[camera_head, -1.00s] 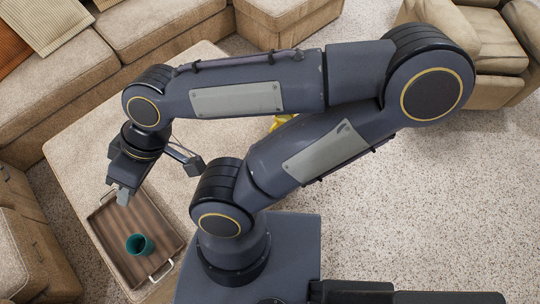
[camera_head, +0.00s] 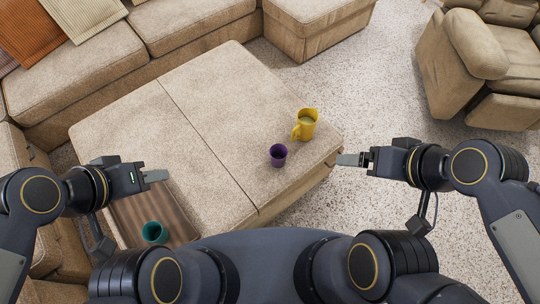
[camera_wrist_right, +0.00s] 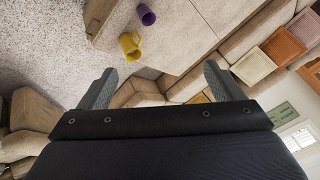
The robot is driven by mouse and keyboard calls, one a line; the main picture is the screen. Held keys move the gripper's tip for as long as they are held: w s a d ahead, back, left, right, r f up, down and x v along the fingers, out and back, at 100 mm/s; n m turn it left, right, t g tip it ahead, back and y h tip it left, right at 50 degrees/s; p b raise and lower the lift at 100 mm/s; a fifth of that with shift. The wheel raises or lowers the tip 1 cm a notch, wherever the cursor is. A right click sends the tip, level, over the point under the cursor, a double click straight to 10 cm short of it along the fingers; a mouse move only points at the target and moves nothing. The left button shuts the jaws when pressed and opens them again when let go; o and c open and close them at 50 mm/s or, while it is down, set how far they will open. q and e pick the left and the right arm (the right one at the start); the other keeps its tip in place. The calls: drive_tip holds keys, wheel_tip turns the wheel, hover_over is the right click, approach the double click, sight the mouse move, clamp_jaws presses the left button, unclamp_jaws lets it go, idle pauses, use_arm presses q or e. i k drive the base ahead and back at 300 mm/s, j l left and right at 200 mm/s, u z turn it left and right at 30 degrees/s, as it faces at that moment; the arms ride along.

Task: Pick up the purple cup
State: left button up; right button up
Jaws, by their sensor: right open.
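The purple cup (camera_head: 278,155) stands on the beige ottoman (camera_head: 215,135) near its right end, in front of a yellow jug (camera_head: 306,124). In the right wrist view the purple cup (camera_wrist_right: 146,15) is at the top, beside the yellow jug (camera_wrist_right: 130,46). My right gripper (camera_head: 350,160) is just beyond the ottoman's right corner, apart from the cup. Its fingers are spread and empty in the right wrist view (camera_wrist_right: 160,78). My left gripper (camera_head: 156,176) is over the ottoman's left part, far from the cup; its finger gap cannot be made out.
A brown wooden tray (camera_head: 152,212) lies on the ottoman's left front, with a teal cup (camera_head: 154,232) at its front end. A sectional sofa (camera_head: 165,45) borders the back and left. An armchair (camera_head: 470,65) stands at the right. Speckled carpet (camera_head: 365,90) between is clear.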

sight(278, 153)
drive_tip(key=z, duration=0.25)
drive_tip(key=l+u, duration=0.15)
drive_tip(key=u, duration=1.35)
drive_tip(key=l+u, duration=0.45)
drive_tip(key=k+l+u, duration=0.1)
drive_tip(key=l+u, duration=0.15)
drive_tip(key=u, duration=0.15)
drive_tip(key=k+l+u, duration=0.1)
drive_tip(key=l+u, duration=0.2)
drive_tip(key=u, duration=0.15)
drive_tip(key=k+l+u, duration=0.25)
drive_tip(key=k+l, duration=0.5)
drive_tip(key=l, duration=0.1)
